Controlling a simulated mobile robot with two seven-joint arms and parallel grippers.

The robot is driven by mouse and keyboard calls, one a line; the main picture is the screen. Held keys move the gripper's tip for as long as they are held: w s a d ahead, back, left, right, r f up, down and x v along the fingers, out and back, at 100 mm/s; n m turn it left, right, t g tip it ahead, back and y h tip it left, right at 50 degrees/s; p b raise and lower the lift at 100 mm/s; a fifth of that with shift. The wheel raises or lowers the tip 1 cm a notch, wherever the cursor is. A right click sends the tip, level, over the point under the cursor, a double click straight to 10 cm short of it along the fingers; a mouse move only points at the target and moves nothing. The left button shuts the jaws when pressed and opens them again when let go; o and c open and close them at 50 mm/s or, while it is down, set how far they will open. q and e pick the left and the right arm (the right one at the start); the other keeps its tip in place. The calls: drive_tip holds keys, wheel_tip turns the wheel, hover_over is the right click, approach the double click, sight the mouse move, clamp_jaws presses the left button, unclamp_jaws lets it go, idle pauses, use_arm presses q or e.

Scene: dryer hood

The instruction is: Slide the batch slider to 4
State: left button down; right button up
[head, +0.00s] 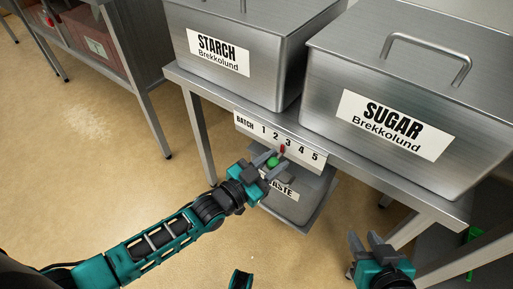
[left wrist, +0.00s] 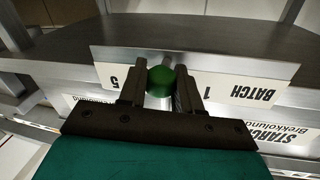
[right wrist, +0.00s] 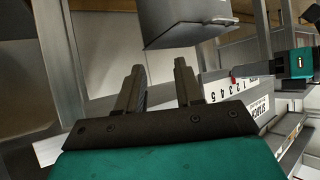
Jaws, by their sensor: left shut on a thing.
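The batch slider's label plate (head: 240,122) hangs under the table edge and carries the numbers 1 to 5. A small red pointer (head: 282,148) shows near 2 and 3; I cannot tell exactly where it stands. The round green knob (head: 272,161) sits in front of the plate. My left gripper (head: 271,158) is shut on this knob; in the left wrist view the knob (left wrist: 160,80) is between both fingers and hides the middle numbers. My right gripper (head: 366,237) is open and empty at the lower right. The right wrist view shows the pointer (right wrist: 233,80) too.
A STARCH bin (head: 270,75) and a SUGAR bin (head: 400,165) stand on the metal table (head: 330,160). A WASTE container (head: 292,208) is below the slider, close under my left gripper. The floor to the left is clear.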

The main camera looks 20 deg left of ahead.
sight(302, 162)
use_arm(q)
drive_tip(key=d, duration=0.1)
drive_tip(key=s+d, duration=0.1)
drive_tip(key=d, duration=0.2)
drive_tip(key=shift+s+d+p, duration=0.25)
drive_tip(key=shift+s+p, duration=0.1)
drive_tip(key=c, duration=0.8)
unclamp_jaws()
drive_tip(key=shift+a, duration=0.1)
drive_tip(key=p+v, duration=0.2)
drive_tip(key=v, duration=1)
drive_tip(key=shift+s+a, duration=0.2)
drive_tip(key=shift+s, duration=0.15)
